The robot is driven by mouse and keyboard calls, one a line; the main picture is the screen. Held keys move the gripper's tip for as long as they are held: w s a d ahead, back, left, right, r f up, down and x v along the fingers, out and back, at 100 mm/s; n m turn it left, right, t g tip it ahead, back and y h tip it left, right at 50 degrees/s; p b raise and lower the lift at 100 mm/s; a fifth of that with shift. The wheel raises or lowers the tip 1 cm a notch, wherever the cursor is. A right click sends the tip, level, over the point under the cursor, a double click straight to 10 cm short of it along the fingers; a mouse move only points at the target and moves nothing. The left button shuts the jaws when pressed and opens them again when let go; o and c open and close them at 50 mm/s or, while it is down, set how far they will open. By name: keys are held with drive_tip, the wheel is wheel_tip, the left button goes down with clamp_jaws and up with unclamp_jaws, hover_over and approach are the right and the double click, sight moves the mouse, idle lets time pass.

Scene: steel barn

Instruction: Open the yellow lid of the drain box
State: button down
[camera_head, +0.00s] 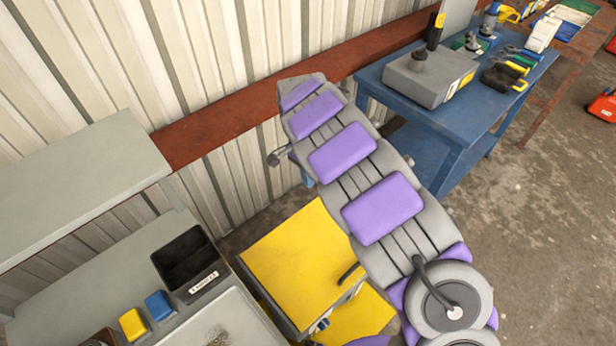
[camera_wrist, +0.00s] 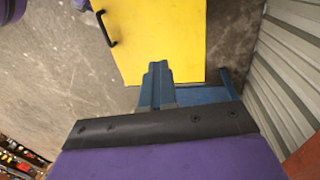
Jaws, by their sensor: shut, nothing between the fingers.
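The yellow lid (camera_head: 300,262) lies flat over the grey drain box (camera_head: 268,302) at the lower middle of the head view and looks closed. A black bar handle (camera_head: 348,273) is at its right corner. In the wrist view the lid (camera_wrist: 160,35) fills the top middle, with the handle (camera_wrist: 105,29) at its upper left. My gripper (camera_wrist: 158,72) has blue fingers, shut and empty. The fingertips overlap the lid's lower edge in the wrist view, away from the handle; I cannot tell if they touch.
A blue workbench (camera_head: 450,140) with a grey case (camera_head: 428,78) and tools stands at the upper right. A grey counter (camera_head: 90,285) with a black bin (camera_head: 187,262) is left of the box. A corrugated wall (camera_head: 180,60) with a red beam (camera_head: 225,130) runs behind.

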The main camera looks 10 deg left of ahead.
drive_tip(key=c, duration=1.8)
unclamp_jaws()
drive_tip(key=o, duration=0.7)
drive_tip(key=shift+r, duration=0.1)
drive_tip(key=r+p, duration=0.1)
drive_tip(key=r, duration=0.4)
drive_tip(key=w+a+r, duration=0.1)
drive_tip(key=r, duration=0.5)
drive_tip(key=a+r+p, duration=0.1)
drive_tip(key=r, duration=0.5)
drive_tip(key=shift+w+a+p, duration=0.1)
drive_tip(key=shift+w+p, duration=0.2)
drive_tip(key=shift+w, duration=0.05)
